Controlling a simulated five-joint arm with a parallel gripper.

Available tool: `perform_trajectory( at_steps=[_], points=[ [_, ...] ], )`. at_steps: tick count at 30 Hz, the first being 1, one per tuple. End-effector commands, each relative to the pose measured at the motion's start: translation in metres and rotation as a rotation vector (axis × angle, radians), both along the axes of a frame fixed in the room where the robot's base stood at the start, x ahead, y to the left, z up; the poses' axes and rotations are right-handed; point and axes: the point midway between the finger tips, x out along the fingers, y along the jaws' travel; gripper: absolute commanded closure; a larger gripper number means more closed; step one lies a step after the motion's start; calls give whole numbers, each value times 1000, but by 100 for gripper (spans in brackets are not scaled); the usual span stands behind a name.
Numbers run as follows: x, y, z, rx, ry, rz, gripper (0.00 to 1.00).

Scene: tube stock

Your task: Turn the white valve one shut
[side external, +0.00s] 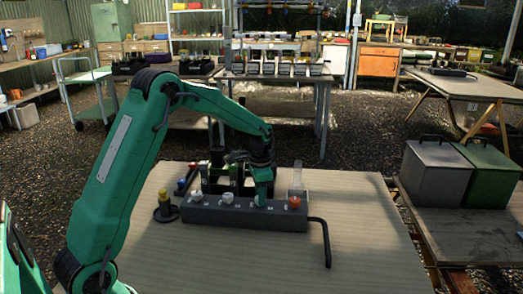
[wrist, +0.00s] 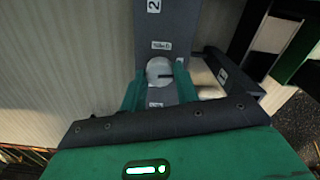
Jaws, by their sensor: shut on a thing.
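A long dark grey block (side external: 245,215) lies across the table with a row of round valve knobs on top. A white knob (side external: 196,195) is near its left end and another white knob (side external: 228,198) is right of that. An orange knob (side external: 295,202) is at the right end. My gripper (side external: 261,198) points down at the position between the second white knob and the orange one.
A black bent pipe (side external: 327,240) leaves the block's right end. A dark stand with a yellow top (side external: 164,208) is at the left. A clear upright tube (side external: 298,178) and dark equipment stand behind the block. The table front is clear.

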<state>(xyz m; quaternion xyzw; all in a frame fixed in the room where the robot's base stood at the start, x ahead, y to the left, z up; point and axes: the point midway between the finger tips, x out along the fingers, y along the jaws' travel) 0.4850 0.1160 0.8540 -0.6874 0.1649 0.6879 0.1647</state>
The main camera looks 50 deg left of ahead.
Motion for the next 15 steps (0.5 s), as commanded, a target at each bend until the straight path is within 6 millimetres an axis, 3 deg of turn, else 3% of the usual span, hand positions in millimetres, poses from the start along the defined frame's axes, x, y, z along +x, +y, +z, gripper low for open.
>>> perform_trajectory(
  at_steps=[15],
  points=[
    [0, 0, 2, 1, -3, -137, 92]
  ],
)
